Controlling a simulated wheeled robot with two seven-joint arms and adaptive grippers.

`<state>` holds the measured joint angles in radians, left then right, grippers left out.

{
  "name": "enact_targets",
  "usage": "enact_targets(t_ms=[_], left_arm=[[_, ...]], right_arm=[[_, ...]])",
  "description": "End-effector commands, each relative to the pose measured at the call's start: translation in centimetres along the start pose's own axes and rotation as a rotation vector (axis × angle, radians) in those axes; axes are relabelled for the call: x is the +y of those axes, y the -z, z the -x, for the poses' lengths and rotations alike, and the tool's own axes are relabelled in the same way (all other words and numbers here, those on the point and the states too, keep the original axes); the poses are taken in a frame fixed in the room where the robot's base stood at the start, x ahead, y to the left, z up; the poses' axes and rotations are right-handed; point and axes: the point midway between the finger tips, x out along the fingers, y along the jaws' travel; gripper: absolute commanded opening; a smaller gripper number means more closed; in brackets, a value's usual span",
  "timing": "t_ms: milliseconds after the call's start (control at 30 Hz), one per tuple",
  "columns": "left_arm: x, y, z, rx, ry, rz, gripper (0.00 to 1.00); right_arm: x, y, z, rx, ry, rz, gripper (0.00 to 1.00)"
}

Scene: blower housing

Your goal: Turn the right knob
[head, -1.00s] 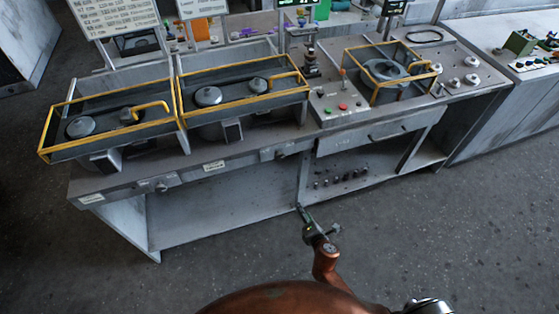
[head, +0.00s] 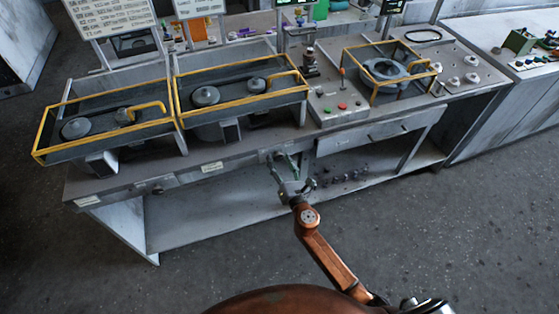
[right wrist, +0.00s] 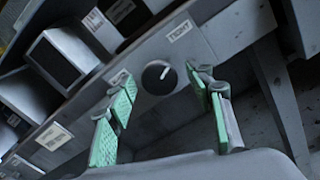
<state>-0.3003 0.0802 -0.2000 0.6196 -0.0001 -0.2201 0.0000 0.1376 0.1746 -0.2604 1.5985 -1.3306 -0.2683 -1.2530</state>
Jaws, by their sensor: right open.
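The right knob (right wrist: 159,77) is round and black with a white pointer mark, on the grey front panel of the bench. In the right wrist view it shows beyond and between the fingers of my right gripper (right wrist: 168,108). The green-padded fingers are spread and empty, and no contact with the knob is visible. In the head view my right gripper (head: 283,167) is in front of the bench's front panel, at the knob's place, and partly covers it. Another knob (head: 156,190) is farther left on the same panel. My left gripper is not in view.
The bench (head: 245,157) carries yellow-framed boxes (head: 105,139), a control panel with a red button (head: 342,106), and a drawer (head: 375,133) right of the gripper. An open lower shelf (head: 215,213) is below. The floor in front is clear.

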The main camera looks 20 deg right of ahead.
Motion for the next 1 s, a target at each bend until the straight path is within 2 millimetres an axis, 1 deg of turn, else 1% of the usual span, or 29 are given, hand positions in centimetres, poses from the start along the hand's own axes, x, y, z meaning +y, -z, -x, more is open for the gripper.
enact_targets(t_ms=[100, 333, 900, 933, 1000], left_arm=[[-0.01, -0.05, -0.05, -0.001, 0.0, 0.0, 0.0], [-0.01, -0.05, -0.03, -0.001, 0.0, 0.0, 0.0], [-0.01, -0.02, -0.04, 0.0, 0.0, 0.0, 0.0], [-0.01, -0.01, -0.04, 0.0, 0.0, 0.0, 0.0], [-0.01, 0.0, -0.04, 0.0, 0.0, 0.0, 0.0]], right_arm=[[-0.01, 0.01, -0.44, 0.0, 0.0, 0.0, 0.48], [-0.01, 0.01, -0.47, 0.0, 0.0, 0.0, 0.48], [-0.04, 0.02, -0.45, 0.001, 0.001, 0.0, 0.09], [-0.04, 0.02, -0.45, 0.001, 0.001, 0.0, 0.07], [-0.04, 0.02, -0.45, 0.001, 0.001, -0.001, 0.06]])
